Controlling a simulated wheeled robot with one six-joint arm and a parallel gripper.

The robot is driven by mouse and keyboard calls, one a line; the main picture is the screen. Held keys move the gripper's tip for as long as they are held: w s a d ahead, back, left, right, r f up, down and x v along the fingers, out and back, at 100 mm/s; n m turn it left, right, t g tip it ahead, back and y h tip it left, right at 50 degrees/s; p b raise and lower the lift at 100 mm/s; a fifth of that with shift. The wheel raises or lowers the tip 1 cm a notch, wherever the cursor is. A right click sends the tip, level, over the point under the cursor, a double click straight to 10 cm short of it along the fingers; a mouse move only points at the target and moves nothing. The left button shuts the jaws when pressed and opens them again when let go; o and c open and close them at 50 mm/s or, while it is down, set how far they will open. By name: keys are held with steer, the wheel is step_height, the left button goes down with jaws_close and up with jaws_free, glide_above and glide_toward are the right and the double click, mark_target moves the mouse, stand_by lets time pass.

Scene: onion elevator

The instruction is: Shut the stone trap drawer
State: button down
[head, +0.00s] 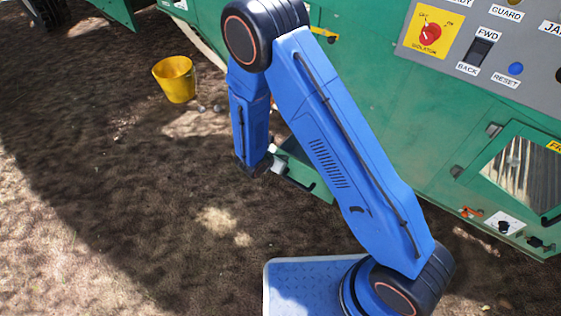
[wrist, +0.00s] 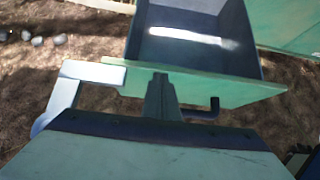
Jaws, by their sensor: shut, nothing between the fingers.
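The stone trap drawer (head: 312,184) is a green tray pulled out from the base of the green machine, partly hidden behind my blue arm. In the wrist view, its box (wrist: 195,48) stands open and looks empty, with a green front panel (wrist: 240,92) facing me. A dark bent handle (wrist: 204,112) shows low on the front, partly hidden. My gripper (wrist: 160,78) is shut and empty, its tips overlapping the front panel near the middle. I cannot tell whether they touch it.
A yellow bucket (head: 175,80) stands on bare ground at upper left. Several pale stones (wrist: 45,38) lie left of the drawer. The machine's control panel (head: 490,45) and a windowed hatch (head: 525,178) are at right. The ground at left is mostly clear. A pale angled piece (wrist: 85,72) shows beside my gripper.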

steer(key=shift+w+d, duration=0.15)
steer(key=w+d, duration=1)
steer(key=w, duration=0.3)
steer(key=w+d, duration=1)
steer(key=w, duration=0.3)
steer(key=shift+w+d, duration=0.15)
steer(key=shift+d, duration=0.1)
